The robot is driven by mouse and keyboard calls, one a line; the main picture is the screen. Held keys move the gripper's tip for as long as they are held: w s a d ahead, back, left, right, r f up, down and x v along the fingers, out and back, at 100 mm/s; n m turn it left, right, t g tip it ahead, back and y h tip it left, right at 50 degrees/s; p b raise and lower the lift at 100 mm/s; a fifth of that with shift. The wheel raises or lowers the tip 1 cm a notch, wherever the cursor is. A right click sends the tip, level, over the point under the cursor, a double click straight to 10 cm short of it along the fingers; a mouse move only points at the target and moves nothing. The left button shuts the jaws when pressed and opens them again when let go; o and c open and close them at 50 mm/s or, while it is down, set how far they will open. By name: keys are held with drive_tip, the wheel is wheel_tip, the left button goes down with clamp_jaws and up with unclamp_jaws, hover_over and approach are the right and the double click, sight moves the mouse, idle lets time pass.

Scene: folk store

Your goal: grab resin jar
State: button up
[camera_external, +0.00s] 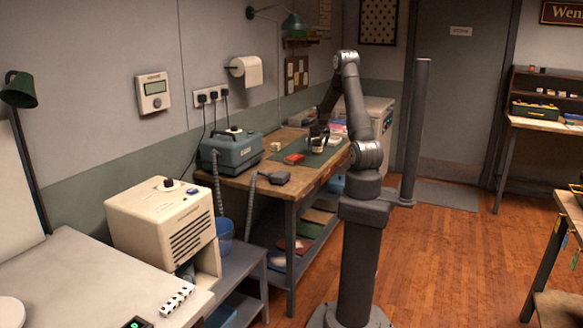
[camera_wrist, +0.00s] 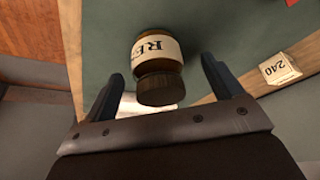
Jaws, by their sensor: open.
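The resin jar (camera_wrist: 157,50) is a brown jar with a dark ridged lid and a cream label showing "RE". In the wrist view it stands on a green mat (camera_wrist: 205,22), between the two fingers of my gripper (camera_wrist: 168,88). The fingers are open, with a gap on each side of the jar. In the external view my gripper (camera_external: 318,132) is over the workbench, right at the jar (camera_external: 318,148), and partly hides it. The jar's far side is hidden.
A vertical post (camera_external: 413,130) stands right of my arm.

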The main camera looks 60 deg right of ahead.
sight(318, 144)
drive_tip(key=shift+d+x, duration=0.15)
drive_tip(key=shift+x, duration=0.95)
drive_tip(key=shift+d+x, duration=0.15)
drive_tip(key=shift+x, duration=0.95)
drive_tip(key=shift+r, duration=0.1)
drive_tip(key=shift+c, duration=0.5)
drive_tip(key=c, duration=1.2)
drive_tip(key=shift+o, duration=0.2)
